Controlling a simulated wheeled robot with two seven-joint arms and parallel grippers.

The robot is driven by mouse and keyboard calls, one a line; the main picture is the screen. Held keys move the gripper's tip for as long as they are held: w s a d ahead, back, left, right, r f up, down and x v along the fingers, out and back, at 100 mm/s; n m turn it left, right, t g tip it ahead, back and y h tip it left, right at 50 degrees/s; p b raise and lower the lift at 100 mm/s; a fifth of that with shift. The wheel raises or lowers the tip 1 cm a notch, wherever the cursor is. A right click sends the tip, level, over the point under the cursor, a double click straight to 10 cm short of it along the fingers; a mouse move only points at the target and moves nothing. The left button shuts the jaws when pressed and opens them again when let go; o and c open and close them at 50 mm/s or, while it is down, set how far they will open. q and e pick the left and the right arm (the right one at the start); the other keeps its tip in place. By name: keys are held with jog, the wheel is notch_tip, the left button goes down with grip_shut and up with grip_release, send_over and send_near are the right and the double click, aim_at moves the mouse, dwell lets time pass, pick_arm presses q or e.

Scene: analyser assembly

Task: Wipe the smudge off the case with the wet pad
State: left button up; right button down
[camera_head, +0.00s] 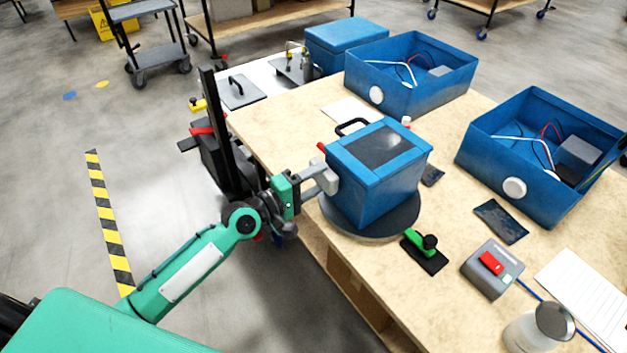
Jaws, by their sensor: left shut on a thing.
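The blue case (372,195) stands on a dark round turntable (388,226) at the table's near left edge. My left gripper (320,178) comes in from the left, level with the case's left side. It is shut on a small pale grey piece (328,184), which looks like the wet pad. The piece is at or very close to the case's left wall; contact cannot be told. No smudge can be made out; the left wall is mostly hidden. My right gripper is out of view.
Two open blue boxes (412,92) (530,190) with wires stand behind and to the right. A green-handled tool (425,250), a grey box with a red switch (492,268), a jar (538,328) and paper sheets lie on the wooden table (462,118).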

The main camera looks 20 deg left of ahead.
aim_at(327, 187)
pick_arm(q)
jog(key=shift+w+d, duration=0.1)
jog(key=shift+w, duration=0.05)
jog(key=shift+s+d+r+p, duration=0.15)
jog(key=shift+s+d+p, duration=0.7)
jog(key=shift+p, duration=0.2)
jog(key=shift+s+d+p, duration=0.4)
jog(key=shift+d, duration=0.35)
jog(key=shift+w+a+f+b, duration=0.25)
jog(key=shift+w+a+b, duration=0.05)
jog(key=shift+a+b, duration=0.1)
jog(key=shift+w+a+b, duration=0.45)
jog(key=shift+w+a, duration=0.05)
jog(key=shift+a, duration=0.1)
jog(key=shift+w+a+r+b, duration=0.15)
jog(key=shift+w+a+b, duration=0.25)
jog(key=shift+w+a, duration=0.15)
jog(key=shift+r, duration=0.1)
